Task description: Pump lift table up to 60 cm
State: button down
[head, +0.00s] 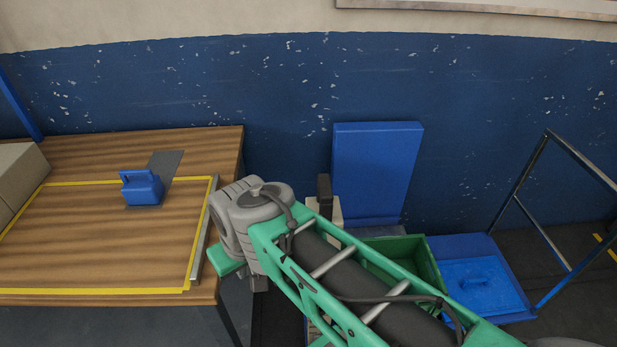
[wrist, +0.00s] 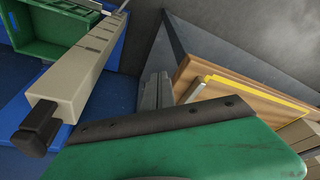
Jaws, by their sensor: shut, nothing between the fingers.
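My gripper (wrist: 156,90) shows in the wrist view as grey fingers beyond the green wrist housing, shut and empty. A beige upright post with a black cap (head: 324,190) stands behind my arm in the head view. In the wrist view the post (wrist: 80,75) has dark cross marks along it, and the gripper is apart from it. A blue platform (head: 463,247) bears a green crate (head: 425,262) beside the post. My arm hides part of this area. I cannot tell for sure which part is the pump lever, or read a height.
A wooden table (head: 90,240) with yellow tape stands at left, holding a blue jug-like container (head: 142,187) and a beige box (head: 20,175). A blue panel (head: 375,170) stands by the wall. A blue lidded box (head: 485,285) and a metal frame (head: 545,200) are at right.

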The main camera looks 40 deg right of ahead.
jog(key=shift+s+r, duration=0.1)
jog(key=w+d+r+n+g+y+p, duration=0.1)
jog(key=w+d+r+n+p, duration=0.3)
jog(key=r, duration=0.4)
jog(key=n+g+y+p, duration=0.2)
jog(key=n+p, duration=0.7)
jog(key=n, duration=0.5)
send_near(327, 184)
jog(key=shift+w+r, duration=0.15)
jog(key=shift+r, duration=0.1)
jog(key=b+x, duration=0.7)
